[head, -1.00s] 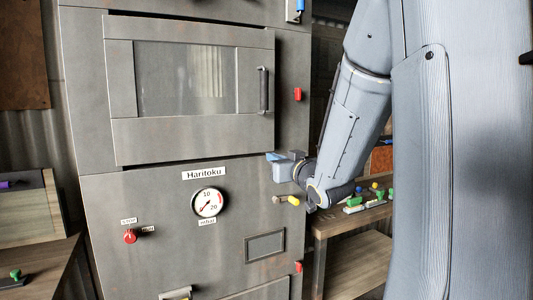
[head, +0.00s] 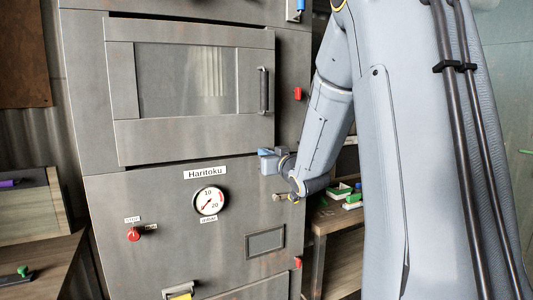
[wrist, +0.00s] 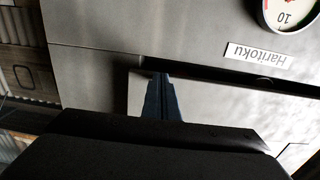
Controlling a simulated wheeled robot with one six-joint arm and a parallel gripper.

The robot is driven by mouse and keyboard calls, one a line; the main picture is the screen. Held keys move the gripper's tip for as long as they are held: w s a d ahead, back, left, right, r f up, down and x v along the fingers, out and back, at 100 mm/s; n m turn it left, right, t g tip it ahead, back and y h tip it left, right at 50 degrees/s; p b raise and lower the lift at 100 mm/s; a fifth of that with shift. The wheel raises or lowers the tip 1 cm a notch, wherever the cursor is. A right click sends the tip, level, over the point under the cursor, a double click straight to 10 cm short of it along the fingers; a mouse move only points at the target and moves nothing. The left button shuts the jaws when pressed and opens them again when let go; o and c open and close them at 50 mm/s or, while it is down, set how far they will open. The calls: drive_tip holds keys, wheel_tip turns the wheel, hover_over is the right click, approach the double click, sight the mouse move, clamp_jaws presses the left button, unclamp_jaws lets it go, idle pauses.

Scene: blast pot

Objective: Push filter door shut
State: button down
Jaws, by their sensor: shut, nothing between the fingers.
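A large grey door (head: 190,140) with a window and a dark upright handle (head: 263,90) is on the upper front of the grey cabinet. A dark line shows along its right edge; I cannot tell how far ajar it is, or whether it is the filter door. My gripper (head: 266,154) is shut and empty, near the door's lower right corner. Its blue fingers also show in the wrist view (wrist: 160,97), close to the grey front and a dark seam. I cannot tell whether they touch it.
The "Haritoku" label (head: 205,173), a gauge (head: 209,201) and a red knob (head: 134,235) are below the door. Right of the cabinet is a bench (head: 335,222) with small green items. Another bench (head: 40,265) stands at the left.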

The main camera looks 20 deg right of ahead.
idle(0.3)
drive_tip(key=shift+w+d+b, duration=0.1)
drive_tip(key=shift+w+b, duration=0.2)
drive_tip(key=shift+w, duration=0.4)
drive_tip(key=shift+s, duration=0.1)
drive_tip(key=s+b, duration=0.2)
drive_tip(key=s, duration=1.1)
drive_tip(key=shift+s+d, duration=0.2)
drive_tip(key=shift+s, duration=0.2)
